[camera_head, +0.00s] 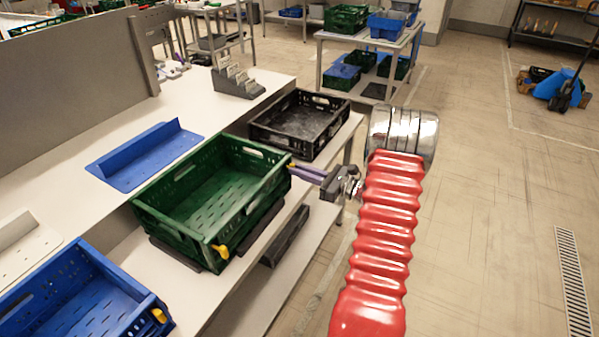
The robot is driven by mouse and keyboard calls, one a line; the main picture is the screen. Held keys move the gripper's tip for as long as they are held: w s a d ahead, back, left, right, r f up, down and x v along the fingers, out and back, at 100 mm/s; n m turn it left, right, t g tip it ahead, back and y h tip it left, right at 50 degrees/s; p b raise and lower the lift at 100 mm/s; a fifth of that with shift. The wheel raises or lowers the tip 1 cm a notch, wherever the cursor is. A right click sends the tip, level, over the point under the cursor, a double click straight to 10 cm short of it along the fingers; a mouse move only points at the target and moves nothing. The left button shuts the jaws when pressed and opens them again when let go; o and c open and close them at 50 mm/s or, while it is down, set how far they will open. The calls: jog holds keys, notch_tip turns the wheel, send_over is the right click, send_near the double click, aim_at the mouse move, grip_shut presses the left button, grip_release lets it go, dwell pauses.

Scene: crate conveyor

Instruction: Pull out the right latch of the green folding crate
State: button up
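The green folding crate (172,228) stands open and empty, with its walls upright, at the middle left. One yellow latch (220,251) shows at its near corner, at the front end of the side facing my arm. My gripper (293,168) reaches in from the right, its purple fingers pointing left at the far right corner of that same side. The fingertips are at or very close to the crate wall; I cannot tell whether they touch it.
A black crate (337,132) stands just behind the green one, close to my gripper. A blue crate (62,262) with a yellow latch (158,315) is at the front left. A blue tray (146,158) lies on the white table. Open floor (480,220) lies to the right.

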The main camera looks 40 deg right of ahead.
grip_shut()
jog(key=shift+s, duration=0.1)
jog(key=shift+s+d, duration=0.25)
jog(key=shift+s, duration=0.4)
jog(key=o, duration=0.5)
grip_release()
